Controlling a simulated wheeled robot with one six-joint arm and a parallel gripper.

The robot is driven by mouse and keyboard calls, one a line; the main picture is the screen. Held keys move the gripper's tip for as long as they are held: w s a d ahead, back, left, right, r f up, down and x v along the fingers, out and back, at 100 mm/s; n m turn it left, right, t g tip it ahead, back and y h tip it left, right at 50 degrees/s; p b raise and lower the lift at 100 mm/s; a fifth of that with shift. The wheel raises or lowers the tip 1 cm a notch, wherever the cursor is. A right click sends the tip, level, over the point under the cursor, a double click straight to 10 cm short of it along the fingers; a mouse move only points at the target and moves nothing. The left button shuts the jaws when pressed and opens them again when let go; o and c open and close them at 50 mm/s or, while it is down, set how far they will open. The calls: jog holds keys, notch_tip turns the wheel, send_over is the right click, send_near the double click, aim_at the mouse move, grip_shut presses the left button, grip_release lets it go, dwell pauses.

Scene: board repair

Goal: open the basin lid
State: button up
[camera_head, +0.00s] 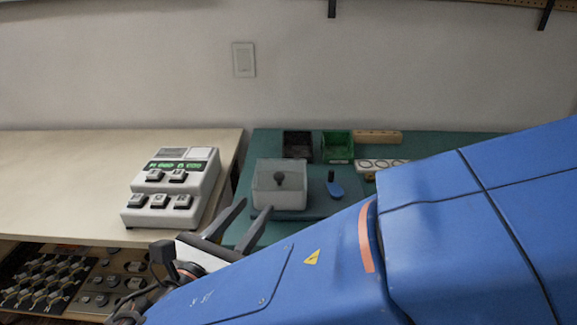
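The basin (278,200) is a pale, translucent box on a dark base on the green mat. Its lid (266,181) lies across the top, with a dark round knob (279,178) in the middle. My gripper (254,211) is in front of the basin and a little to its left, with its two dark fingers spread apart and nothing seen between them. The right finger's tip overlaps the basin's lower left in the picture; I cannot tell whether they touch. My blue arm fills the lower right and hides part of the mat.
A grey button device (172,190) stands on the wooden table (60,190) at left. Behind the basin are a black bin (297,145), a green bin (338,147) and a wooden block (378,137).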

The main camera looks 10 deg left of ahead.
aim_at(286, 175)
jog(key=w, duration=0.5)
jog(key=w+d, duration=0.1)
jog(key=w, duration=0.5)
jog(key=w+d, duration=0.1)
jog(key=w, duration=0.5)
jog(key=shift+d, duration=0.25)
jog(key=shift+c, duration=0.5)
grip_shut()
